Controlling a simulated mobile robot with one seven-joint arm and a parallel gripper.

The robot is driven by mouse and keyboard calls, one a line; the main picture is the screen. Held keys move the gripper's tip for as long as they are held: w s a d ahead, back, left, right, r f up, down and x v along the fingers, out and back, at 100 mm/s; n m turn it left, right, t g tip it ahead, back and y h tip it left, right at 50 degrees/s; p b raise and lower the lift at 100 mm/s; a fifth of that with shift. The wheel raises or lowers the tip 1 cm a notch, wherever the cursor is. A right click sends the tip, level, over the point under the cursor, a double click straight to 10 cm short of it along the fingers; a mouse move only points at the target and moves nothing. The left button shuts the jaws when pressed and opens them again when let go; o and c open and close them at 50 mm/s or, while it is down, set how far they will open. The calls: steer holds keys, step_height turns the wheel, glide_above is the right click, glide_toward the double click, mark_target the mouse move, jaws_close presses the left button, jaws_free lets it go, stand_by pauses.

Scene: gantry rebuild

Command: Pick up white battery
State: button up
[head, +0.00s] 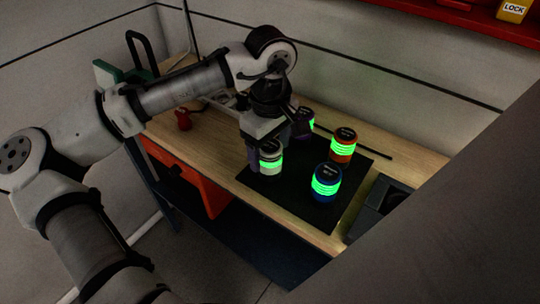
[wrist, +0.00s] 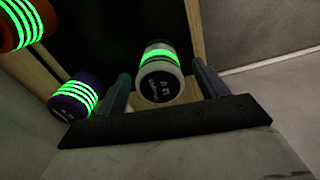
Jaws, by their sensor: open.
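The white battery (head: 271,163) stands upright on the black mat (head: 290,203), with a glowing green band around it and a dark top. In the wrist view the white battery (wrist: 160,77) shows between the two fingers of my gripper (wrist: 160,72), with a gap on each side. In the head view my gripper (head: 266,145) points down over the white battery and partly hides it. The fingers are open and hold nothing.
A purple battery (head: 304,123), an orange battery (head: 343,146) and a blue battery (head: 326,182) stand nearby on the mat. In the wrist view the purple battery (wrist: 75,96) is close outside the left finger. A dark tray (head: 378,205) lies at the right.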

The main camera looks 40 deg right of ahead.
steer(key=shift+f, duration=0.8)
steer(key=c, duration=1.3)
